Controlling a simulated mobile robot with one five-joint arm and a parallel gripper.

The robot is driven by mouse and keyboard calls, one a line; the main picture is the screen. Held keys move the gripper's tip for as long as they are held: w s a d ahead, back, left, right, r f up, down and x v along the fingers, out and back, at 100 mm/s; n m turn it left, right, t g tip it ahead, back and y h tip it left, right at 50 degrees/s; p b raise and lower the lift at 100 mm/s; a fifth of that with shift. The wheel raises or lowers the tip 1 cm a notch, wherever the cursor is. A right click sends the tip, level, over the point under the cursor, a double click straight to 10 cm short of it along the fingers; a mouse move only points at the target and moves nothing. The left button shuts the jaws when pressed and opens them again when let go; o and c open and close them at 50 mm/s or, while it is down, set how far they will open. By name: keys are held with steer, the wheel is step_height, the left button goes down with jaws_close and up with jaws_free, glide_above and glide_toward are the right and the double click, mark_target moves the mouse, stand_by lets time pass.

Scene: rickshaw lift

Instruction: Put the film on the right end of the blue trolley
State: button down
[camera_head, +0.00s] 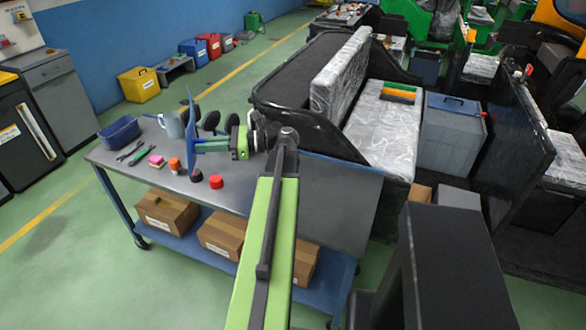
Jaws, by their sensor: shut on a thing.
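The blue trolley (325,205) has a grey top and a blue frame. It runs from the left of the picture to the middle, and its right end is bare where it shows beside my arm. My gripper (200,146) is above the trolley's left-middle part, pointing left. It is shut on a thin, upright blue sheet (189,112), which looks like the film. The sheet is seen nearly edge-on, so its full shape cannot be told. Its lower edge is close to the top; I cannot tell whether it touches.
A black rickshaw body (300,125) stands close behind.

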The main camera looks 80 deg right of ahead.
steer(key=shift+d+f+g+h+p, duration=0.1)
steer(key=shift+f+g+h+p, duration=0.1)
steer(key=shift+g+h+p, duration=0.1)
steer(key=s+d+f+m+g+h+p, duration=0.35)
steer(key=s+f+g+h+p, duration=0.25)
steer(key=s+f+g, duration=0.55)
steer(key=s+d+m+g+p, duration=0.1)
steer(key=s+d+g+p, duration=0.2)
steer(key=s, duration=0.4)
steer(key=s+d+g+p, duration=0.1)
steer(key=s+d+g, duration=0.1)
steer(key=s+g, duration=0.35)
steer(key=shift+t+h, duration=0.4)
steer(key=shift+t, duration=0.2)
steer(key=b+x, duration=0.3)
steer(key=x, duration=0.1)
steer(key=a+b+x, duration=0.1)
steer(key=b+x, duration=0.2)
steer(key=b, duration=0.1)
steer(key=w+b+x, duration=0.1)
steer(key=b+x, duration=0.3)
steer(key=shift+a+f, duration=0.2)
steer(key=shift+f, duration=0.3)
steer(key=shift+f+b, duration=1.4)
steer(key=shift+b, duration=0.1)
steer(key=c, duration=1.3)
jaws_free()
steer(key=shift+r, duration=0.1)
steer(key=shift+c, duration=0.2)
